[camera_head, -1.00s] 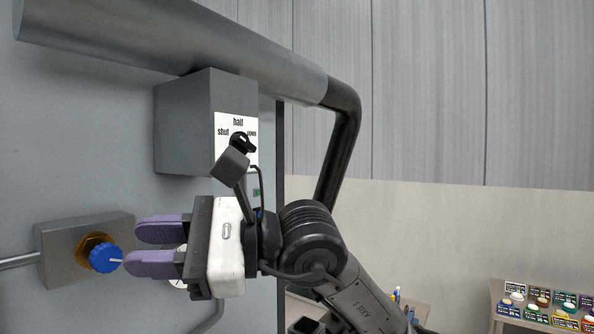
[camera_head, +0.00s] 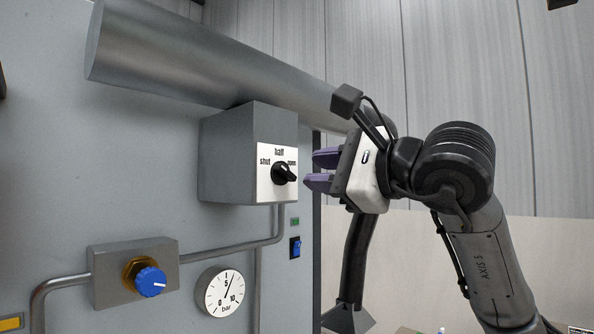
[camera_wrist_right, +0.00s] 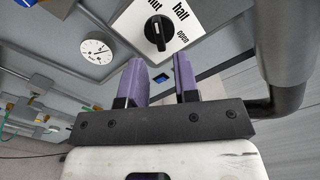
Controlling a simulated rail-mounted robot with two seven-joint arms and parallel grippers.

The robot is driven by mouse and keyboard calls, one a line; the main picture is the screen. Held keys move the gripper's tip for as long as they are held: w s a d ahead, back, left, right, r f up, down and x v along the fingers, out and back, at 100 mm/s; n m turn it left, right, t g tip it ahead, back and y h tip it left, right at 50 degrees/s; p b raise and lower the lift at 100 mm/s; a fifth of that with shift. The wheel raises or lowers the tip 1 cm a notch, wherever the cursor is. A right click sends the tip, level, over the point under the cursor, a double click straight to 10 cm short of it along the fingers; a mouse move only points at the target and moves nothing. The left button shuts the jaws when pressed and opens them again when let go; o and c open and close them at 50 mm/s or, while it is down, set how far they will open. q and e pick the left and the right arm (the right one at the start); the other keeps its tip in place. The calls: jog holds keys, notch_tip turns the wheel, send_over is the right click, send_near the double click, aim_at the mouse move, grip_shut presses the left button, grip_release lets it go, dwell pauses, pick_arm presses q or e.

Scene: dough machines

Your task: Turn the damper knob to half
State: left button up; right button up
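The damper knob (camera_head: 284,173) is a black selector on a white plate marked shut, half and open, on the front of a grey box (camera_head: 235,150). Its handle seems turned toward the open side; its exact setting is hard to read. The knob also shows in the right wrist view (camera_wrist_right: 158,30), just beyond the fingertips. My right gripper (camera_head: 311,170) is right of the knob, apart from it. Its purple fingers are spread with nothing between them, as the right wrist view (camera_wrist_right: 160,64) shows. My left gripper is not in view.
A thick grey duct (camera_head: 210,60) runs above the box. Below are a blue knob (camera_head: 150,281) on a metal block, a pressure gauge (camera_head: 225,293) and a blue switch (camera_head: 295,247). Thin pipes run along the panel. Free room lies in front of the panel.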

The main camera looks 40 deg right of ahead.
aim_at(289, 173)
jog(key=shift+w+a+p, duration=0.2)
jog(key=shift+w+p, duration=0.3)
jog(key=shift+w, duration=1.15)
jog(key=shift+w+p, duration=0.4)
jog(key=shift+w, duration=0.6)
jog(key=shift+s, duration=0.1)
jog(key=shift+w+a, duration=0.1)
jog(key=shift+w, duration=0.1)
